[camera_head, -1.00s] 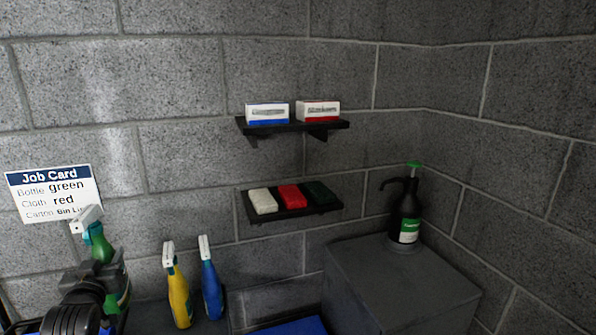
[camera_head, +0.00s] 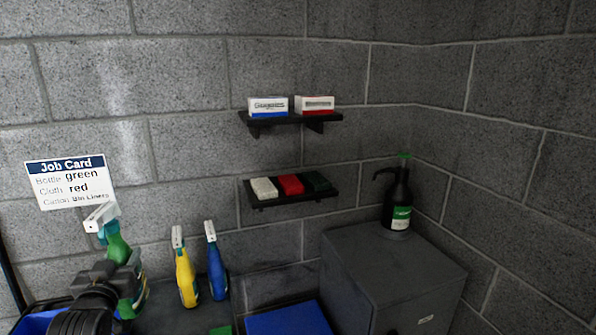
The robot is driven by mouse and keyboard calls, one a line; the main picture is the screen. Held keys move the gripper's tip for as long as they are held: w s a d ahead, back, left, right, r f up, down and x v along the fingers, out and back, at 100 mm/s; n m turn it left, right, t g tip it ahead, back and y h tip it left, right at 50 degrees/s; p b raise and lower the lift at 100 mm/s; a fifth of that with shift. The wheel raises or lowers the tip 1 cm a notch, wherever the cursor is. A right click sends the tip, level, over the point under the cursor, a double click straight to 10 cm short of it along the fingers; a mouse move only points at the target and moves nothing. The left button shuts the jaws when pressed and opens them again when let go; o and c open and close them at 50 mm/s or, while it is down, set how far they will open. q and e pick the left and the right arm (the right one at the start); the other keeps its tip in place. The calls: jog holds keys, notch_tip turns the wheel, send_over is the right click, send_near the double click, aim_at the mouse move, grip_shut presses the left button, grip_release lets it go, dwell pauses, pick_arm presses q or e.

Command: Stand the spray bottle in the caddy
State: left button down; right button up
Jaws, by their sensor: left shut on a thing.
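The green spray bottle (camera_head: 119,247) with a white and teal trigger head is upright at the lower left of the head view. My left gripper (camera_head: 128,282) is shut on its body, and the gripper hides part of the bottle. A blue open-topped container (camera_head: 40,318), perhaps the caddy, shows behind my left arm at the bottom left. My arm covers much of it, and its inside is mostly hidden. I cannot tell how high the bottle is above it. My right gripper is out of view.
Yellow (camera_head: 186,278) and blue (camera_head: 216,270) spray bottles stand right of the green one. A flat blue surface (camera_head: 288,320) is at the bottom. A grey cabinet (camera_head: 375,265) bears a black pump bottle (camera_head: 398,205). Wall shelves hold cartons (camera_head: 268,106) and folded cloths (camera_head: 290,184).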

pick_arm(q)
jog(key=s+d+f+m+h+b, duration=0.1)
jog(key=s+d+f+h+b, duration=0.1)
jog(key=s+d+f, duration=0.3)
jog(key=s+d+f+m+h+b, duration=0.1)
jog(key=s+d+f, duration=0.5)
jog(key=d, duration=0.6)
jog(key=shift+d+f+m+t+h+b, duration=0.3)
jog(key=shift+f+m+h+b, duration=0.1)
jog(key=shift+f+h+b, duration=0.25)
jog(key=shift+s+r, duration=0.15)
